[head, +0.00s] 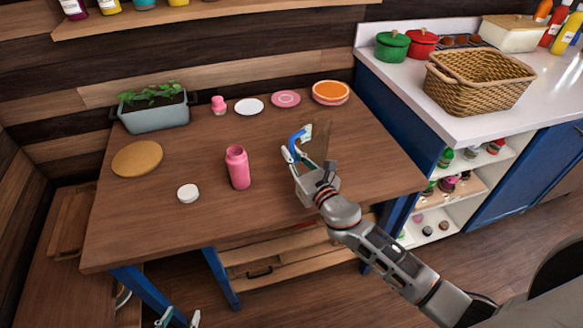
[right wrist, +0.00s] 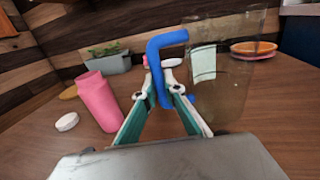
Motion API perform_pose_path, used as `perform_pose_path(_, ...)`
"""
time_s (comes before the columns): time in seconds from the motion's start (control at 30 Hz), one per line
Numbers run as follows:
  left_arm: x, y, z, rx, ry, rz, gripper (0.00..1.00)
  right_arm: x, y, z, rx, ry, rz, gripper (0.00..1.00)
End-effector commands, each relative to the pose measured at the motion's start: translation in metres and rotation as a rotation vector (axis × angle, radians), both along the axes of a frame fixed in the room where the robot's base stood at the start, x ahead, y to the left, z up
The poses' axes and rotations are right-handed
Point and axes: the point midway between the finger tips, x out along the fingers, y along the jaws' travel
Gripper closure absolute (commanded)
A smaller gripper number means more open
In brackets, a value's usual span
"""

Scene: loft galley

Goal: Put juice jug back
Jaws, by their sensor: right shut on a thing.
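The juice jug (head: 319,143) is clear, with a bent blue handle and a pale label. It is over the right part of the wooden table (head: 200,222). I cannot tell whether its base touches the tabletop. My right gripper (head: 296,152) is shut on the blue handle. In the right wrist view, the handle (right wrist: 167,38) stands between the fingers and the see-through jug body (right wrist: 236,95) is just to the right. My left gripper (head: 178,318) shows only its fingertips at the bottom edge, spread apart and empty, below the table's front edge.
A pink bottle (head: 238,168) and a white lid (head: 188,193) stand left of the jug. Behind are a planter (head: 155,113), plates (head: 286,98) and an orange-topped stack (head: 331,93). The counter (head: 470,125) at right holds a wicker basket (head: 478,85). The table's front middle is clear.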

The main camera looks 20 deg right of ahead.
Motion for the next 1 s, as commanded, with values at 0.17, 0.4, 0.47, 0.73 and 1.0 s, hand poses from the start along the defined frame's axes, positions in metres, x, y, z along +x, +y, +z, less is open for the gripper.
perform_pose_path(0.17, -0.005, 0.0, -0.026, -0.001, 0.015, 0.003, 0.6, -0.001, 0.0, -0.028, 0.002, 0.004, -0.001, 1.0)
perform_pose_path(0.4, -0.01, 0.001, -0.044, 0.002, 0.033, 0.004, 0.6, 0.0, 0.0, -0.043, 0.001, 0.002, -0.001, 1.0)
perform_pose_path(0.47, -0.01, 0.001, -0.043, 0.002, 0.032, 0.004, 0.6, 0.0, 0.0, -0.041, 0.0, 0.001, 0.0, 1.0)
perform_pose_path(0.73, -0.008, 0.001, -0.039, -0.001, 0.022, 0.005, 0.6, 0.0, 0.0, -0.043, 0.0, 0.001, 0.0, 1.0)
perform_pose_path(1.0, -0.008, 0.001, -0.039, -0.001, 0.02, 0.005, 0.6, 0.0, 0.0, -0.044, 0.001, 0.002, 0.0, 0.74)
